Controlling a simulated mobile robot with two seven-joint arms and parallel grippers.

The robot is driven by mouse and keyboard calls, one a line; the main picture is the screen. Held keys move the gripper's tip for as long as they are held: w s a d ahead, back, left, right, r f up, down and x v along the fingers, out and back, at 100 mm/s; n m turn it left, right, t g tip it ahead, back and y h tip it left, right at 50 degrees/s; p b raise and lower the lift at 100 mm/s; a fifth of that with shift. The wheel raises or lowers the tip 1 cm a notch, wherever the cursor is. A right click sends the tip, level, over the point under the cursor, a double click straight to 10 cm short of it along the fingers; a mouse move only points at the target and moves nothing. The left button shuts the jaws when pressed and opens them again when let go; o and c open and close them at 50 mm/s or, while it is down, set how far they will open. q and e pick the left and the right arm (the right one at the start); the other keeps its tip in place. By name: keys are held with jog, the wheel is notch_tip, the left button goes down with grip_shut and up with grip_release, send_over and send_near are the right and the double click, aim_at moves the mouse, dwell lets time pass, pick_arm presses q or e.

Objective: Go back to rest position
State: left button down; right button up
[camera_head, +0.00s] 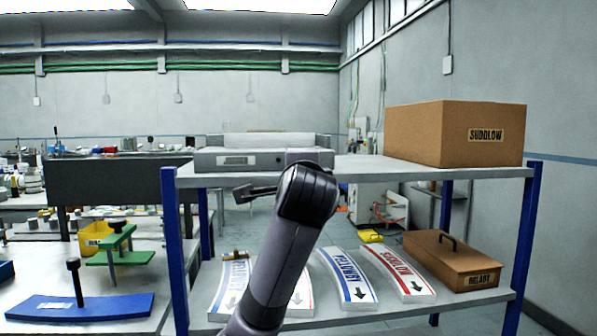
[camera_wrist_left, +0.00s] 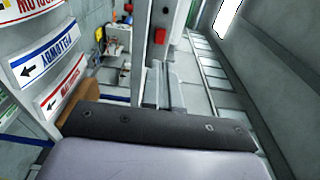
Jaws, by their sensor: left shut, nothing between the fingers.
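My left arm rises from the bottom middle of the head view, in front of the shelf rack. Its left gripper (camera_head: 248,191) points left, just below the upper shelf's level; it is shut and empty. My right gripper is in neither view.
The upper shelf (camera_head: 370,166) holds a SUDLOW cardboard box (camera_head: 440,135) and a grey flat case (camera_head: 238,160). On the lower shelf lie curved label plates, including a blue-lettered one (camera_head: 346,275) and a red-lettered one (camera_head: 398,273), and a brown handled box (camera_head: 450,262).

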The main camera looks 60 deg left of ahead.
pick_arm(q)
jog(key=shift+d, duration=0.1)
dwell(0.6)
jog(key=w+d+f+m+t+h, duration=0.2)
jog(key=w+d+f, duration=0.1)
jog(key=w+f, duration=0.3)
jog(key=w+d+f+m+t+h, duration=0.25)
jog(key=w+f, duration=0.25)
jog(key=f, duration=0.3)
jog(key=w+d+f+h, duration=0.15)
jog(key=d+f, duration=0.25)
jog(key=f, duration=0.4)
jog(key=w+d+f+h, duration=0.1)
jog(key=d+f+h, duration=0.2)
jog(key=f, duration=0.5)
jog(key=s+d+f+n+g+h, duration=0.1)
jog(key=s+d+f+h, duration=0.25)
jog(key=d+f, duration=0.4)
jog(key=s+d+f+n+h, duration=0.1)
jog(key=s+d+f+h, duration=0.25)
jog(key=f, duration=0.75)
jog(key=s+d+f+n+h, duration=0.1)
jog(key=s+d+f+n, duration=0.2)
jog(key=s+d+f, duration=0.2)
jog(key=s+d+f+n+g+h, duration=0.1)
jog(key=s+d+f+n, duration=0.2)
jog(key=s, duration=0.5)
jog(key=shift+s+d+f, duration=0.25)
jog(key=shift+d+f, duration=0.65)
jog(key=shift+f, duration=0.05)
